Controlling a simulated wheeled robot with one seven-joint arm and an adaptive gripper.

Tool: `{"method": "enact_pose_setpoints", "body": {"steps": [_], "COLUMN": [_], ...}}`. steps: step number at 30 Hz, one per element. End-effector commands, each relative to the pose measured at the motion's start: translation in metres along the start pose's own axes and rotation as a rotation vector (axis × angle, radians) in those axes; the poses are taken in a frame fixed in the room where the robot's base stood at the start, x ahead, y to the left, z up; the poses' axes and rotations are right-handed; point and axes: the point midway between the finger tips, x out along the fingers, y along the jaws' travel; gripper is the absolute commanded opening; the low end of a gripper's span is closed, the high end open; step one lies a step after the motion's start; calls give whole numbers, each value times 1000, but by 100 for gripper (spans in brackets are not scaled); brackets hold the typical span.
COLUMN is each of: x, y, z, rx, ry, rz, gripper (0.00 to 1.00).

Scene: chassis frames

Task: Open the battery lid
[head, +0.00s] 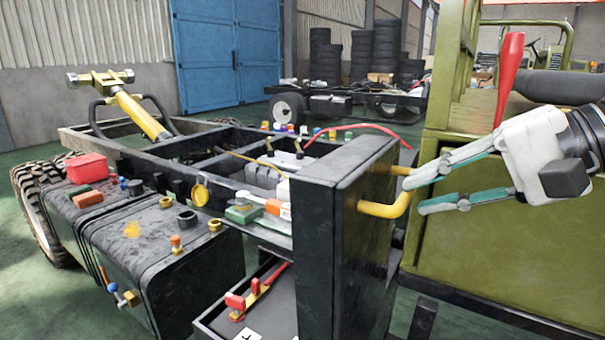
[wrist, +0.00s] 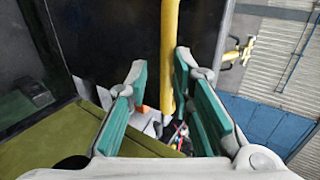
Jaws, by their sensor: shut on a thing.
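The black battery lid (head: 318,240) stands upright in the head view, a tall boxy panel at the right end of the chassis. It also fills the upper left of the wrist view (wrist: 110,35). Its yellow bar handle (head: 385,210) sticks out on its right side. My gripper (head: 413,194) comes from the right and is shut on the handle. In the wrist view the handle (wrist: 169,50) runs between the green finger pads. Left of the lid's foot, a low dark battery compartment (head: 205,322) lies open, with a red-clamped terminal (head: 245,300) inside. The lid hides its right part.
A green vehicle body (head: 490,240) stands close behind and right of the lid. The chassis frame (head: 90,135) and a dark tank (head: 130,235) with caps and small parts extend left. A red-handled tool (head: 509,75) stands upright above my gripper.

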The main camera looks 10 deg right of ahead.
Motion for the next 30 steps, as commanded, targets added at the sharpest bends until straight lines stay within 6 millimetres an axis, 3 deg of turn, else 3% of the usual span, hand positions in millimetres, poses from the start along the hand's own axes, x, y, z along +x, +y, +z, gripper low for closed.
{"method": "enact_pose_setpoints", "body": {"steps": [1,6,7,9,22,26,30], "x": [9,9,9,9,4,-12,-41], "y": [18,18,18,18,16,15,12], "z": [1,1,1,1,1,1,0], "rx": [10,9,9,8,10,8,6], "ry": [-12,-13,-13,-12,-12,-10,-7], "rz": [44,44,44,45,42,40,36], "gripper": [0,0,23,31,31,31,31]}}
